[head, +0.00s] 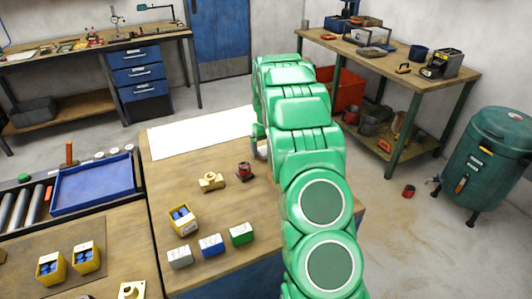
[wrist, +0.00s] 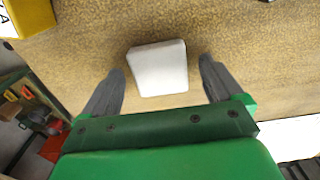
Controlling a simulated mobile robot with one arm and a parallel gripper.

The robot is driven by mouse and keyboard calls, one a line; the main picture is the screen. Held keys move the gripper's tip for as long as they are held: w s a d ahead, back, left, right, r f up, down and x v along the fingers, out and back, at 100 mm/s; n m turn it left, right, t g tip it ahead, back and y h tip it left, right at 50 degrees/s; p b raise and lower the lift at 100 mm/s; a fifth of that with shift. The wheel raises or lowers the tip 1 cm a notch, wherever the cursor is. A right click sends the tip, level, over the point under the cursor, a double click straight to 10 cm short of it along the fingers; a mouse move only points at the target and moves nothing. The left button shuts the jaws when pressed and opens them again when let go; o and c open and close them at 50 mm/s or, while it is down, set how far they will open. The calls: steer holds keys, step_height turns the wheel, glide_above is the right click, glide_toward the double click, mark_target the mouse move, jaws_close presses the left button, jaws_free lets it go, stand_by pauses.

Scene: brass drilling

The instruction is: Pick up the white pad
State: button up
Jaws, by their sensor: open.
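The white pad (wrist: 158,68) lies on the brown wooden tabletop in the wrist view, a small pale block with rounded corners. My gripper (wrist: 161,65) is open, with one dark finger on each side of the pad and a gap on both sides. The pad appears beyond the finger bases, around the level of the fingertips; I cannot tell the height left above the table. In the head view my green arm covers the fingers' area, and I cannot make out the pad there.
A white sheet (head: 200,132) covers the table's far edge. A dark red-topped part (head: 244,170), a brass fitting (head: 211,182), a yellow bin (head: 183,219) and grey, blue and green blocks (head: 211,245) stand left of my arm. A yellow object (wrist: 28,17) is at the wrist view's upper left.

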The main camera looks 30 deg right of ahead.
mark_target(266, 150)
steer(key=c, duration=1.2)
steer(key=shift+o, duration=0.2)
steer(key=shift+r, duration=1.4)
steer(key=shift+s+a+r, duration=0.1)
steer(key=shift+s+r, duration=0.05)
steer(key=shift+r, duration=0.2)
steer(key=shift+s+a+r, duration=0.65)
steer(key=shift+s+r, duration=0.95)
steer(key=shift+s, duration=0.55)
steer(key=shift+s+a+r, duration=0.7)
steer(key=shift+s+r, duration=0.9)
steer(key=shift+s, duration=0.6)
steer(key=shift+s+a+r, duration=0.65)
steer(key=shift+s+r, duration=0.95)
steer(key=shift+s, duration=0.55)
